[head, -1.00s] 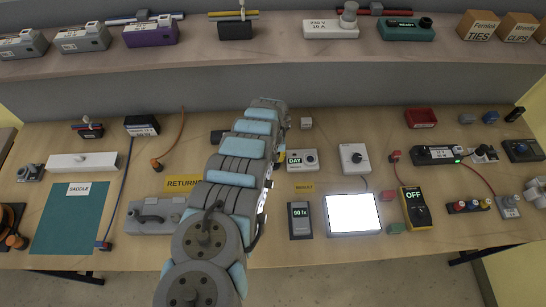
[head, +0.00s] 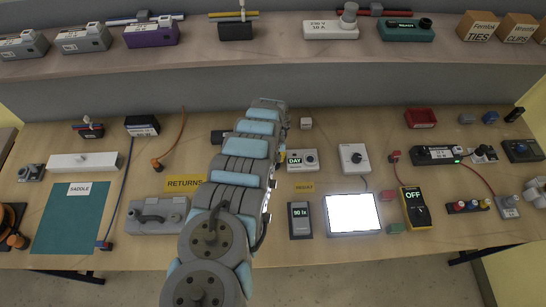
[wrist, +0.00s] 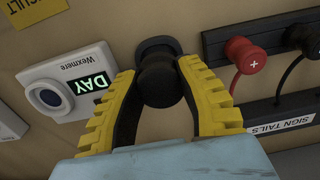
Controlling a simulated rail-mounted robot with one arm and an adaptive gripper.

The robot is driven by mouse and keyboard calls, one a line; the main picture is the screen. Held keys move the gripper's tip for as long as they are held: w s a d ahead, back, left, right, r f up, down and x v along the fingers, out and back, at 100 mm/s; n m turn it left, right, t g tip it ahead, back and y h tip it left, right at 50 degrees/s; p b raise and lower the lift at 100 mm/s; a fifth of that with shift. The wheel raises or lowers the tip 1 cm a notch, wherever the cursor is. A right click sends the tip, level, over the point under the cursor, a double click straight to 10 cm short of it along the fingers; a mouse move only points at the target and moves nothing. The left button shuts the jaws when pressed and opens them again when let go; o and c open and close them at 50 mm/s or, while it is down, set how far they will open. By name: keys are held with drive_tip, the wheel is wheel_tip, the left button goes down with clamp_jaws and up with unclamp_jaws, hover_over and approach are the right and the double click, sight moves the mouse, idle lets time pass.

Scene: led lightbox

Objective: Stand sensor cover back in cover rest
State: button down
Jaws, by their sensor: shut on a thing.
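In the wrist view, a black piece with a rounded knob (wrist: 160,86), apparently the sensor cover, sits between the yellow-padded fingers of my gripper (wrist: 158,72). The gripper is shut on it. A dark round shape (wrist: 156,47) shows just beyond the knob; I cannot tell whether it is part of the cover or the cover rest. The light meter (head: 300,220), reading 90 lx, lies left of the lit lightbox panel (head: 352,213).
A white Wexmere unit showing DAY (wrist: 68,95) is beside the left finger. A RETURNS label (head: 184,183) and grey case (head: 157,215) lie left of my arm.

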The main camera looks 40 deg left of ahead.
drive_tip(key=shift+f+b, duration=0.55)
drive_tip(key=shift+f, duration=0.2)
drive_tip(key=c, duration=0.7)
unclamp_jaws()
drive_tip(key=shift+r, duration=0.15)
drive_tip(key=shift+r+p, duration=3.35)
drive_tip(key=shift+r, duration=0.55)
